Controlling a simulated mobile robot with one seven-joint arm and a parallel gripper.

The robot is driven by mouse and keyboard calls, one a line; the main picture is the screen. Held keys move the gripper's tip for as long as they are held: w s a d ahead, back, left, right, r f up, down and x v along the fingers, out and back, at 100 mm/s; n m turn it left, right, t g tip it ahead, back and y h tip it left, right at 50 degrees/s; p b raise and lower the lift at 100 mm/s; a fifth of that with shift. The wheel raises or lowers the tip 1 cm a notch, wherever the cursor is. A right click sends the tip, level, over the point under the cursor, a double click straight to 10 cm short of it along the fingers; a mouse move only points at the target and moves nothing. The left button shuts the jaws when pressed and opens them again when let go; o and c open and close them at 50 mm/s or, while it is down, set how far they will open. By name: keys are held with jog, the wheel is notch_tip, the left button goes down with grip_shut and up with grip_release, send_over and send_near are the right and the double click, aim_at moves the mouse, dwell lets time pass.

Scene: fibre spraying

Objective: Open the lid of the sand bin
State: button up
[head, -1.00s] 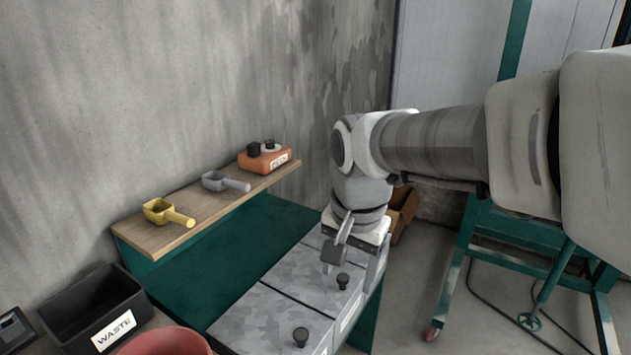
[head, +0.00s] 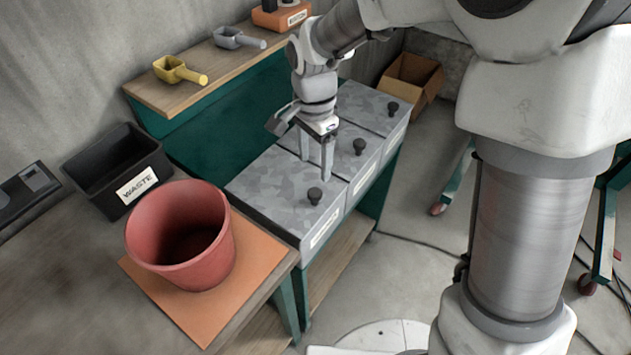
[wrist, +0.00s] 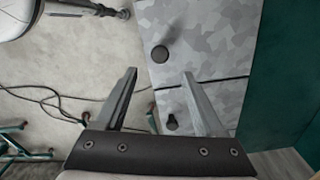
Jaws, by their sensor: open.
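Three grey bins with mottled lids stand in a row, each lid with a black knob: near lid (head: 270,190), middle lid (head: 335,140), far lid (head: 365,105). All three lids are shut. Their front labels are too small to read, so I cannot tell which is the sand bin. My gripper (head: 317,170) is open and empty, pointing down above the near and middle lids. The near knob (head: 314,196) and middle knob (head: 359,147) are clear of the fingers. In the wrist view one knob (wrist: 160,53) shows beyond the fingertips and another (wrist: 171,122) lies lower, between the fingers.
A red bucket (head: 150,235) stands on an orange mat (head: 185,315) on the near table. A black waste box (head: 95,195) is beside it. A shelf (head: 215,70) behind holds a yellow scoop (head: 178,72), a grey scoop (head: 235,38) and an orange box (head: 280,17). A cardboard box (head: 412,78) lies beyond.

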aim_at(315, 192)
notch_tip(315, 192, down, 9)
jog(key=shift+f+b, duration=0.15)
jog(key=shift+b, duration=0.2)
grip_shut()
dwell(1.3)
